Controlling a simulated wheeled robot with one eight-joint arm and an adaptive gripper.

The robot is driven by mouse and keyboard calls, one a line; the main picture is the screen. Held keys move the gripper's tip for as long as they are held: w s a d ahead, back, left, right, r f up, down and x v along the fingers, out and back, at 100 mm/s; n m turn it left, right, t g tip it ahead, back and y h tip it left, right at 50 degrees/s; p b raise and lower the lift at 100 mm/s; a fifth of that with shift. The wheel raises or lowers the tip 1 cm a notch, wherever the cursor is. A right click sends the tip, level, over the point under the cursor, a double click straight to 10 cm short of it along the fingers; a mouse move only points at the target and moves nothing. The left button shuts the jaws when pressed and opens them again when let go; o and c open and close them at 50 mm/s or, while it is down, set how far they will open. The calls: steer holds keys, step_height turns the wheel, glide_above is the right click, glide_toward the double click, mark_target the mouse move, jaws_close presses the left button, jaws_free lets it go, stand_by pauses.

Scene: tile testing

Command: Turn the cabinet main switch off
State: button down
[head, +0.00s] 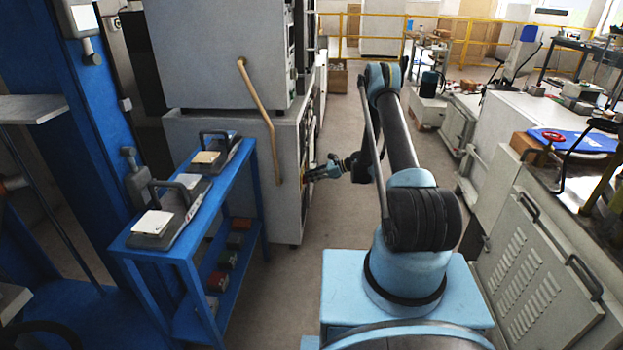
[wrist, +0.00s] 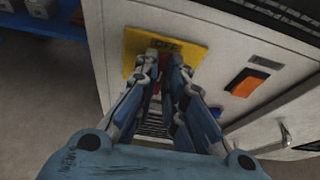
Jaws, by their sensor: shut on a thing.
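The grey cabinet (head: 284,135) stands left of my arm in the head view, and its panel (wrist: 222,22) also fills the upper part of the wrist view. A yellow plate (wrist: 193,45) on the panel carries the letters OFF. My gripper (wrist: 166,64) is at this plate, its two fingers shut on the main switch (wrist: 156,88). Only a little red of the switch shows between the fingers, which hide most of it, so I cannot tell its angle. In the head view my gripper (head: 309,175) reaches left to the cabinet's side.
An orange and black rocker switch (wrist: 246,82) sits right of the yellow plate. A blue trolley (head: 258,180) with instruments stands left of the cabinet. A grey vented cabinet (head: 530,270) is on the right. The aisle floor behind my arm is clear.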

steer(key=c, duration=1.7)
jaws_free()
steer(key=v, duration=1.2)
steer(key=shift+f, duration=0.15)
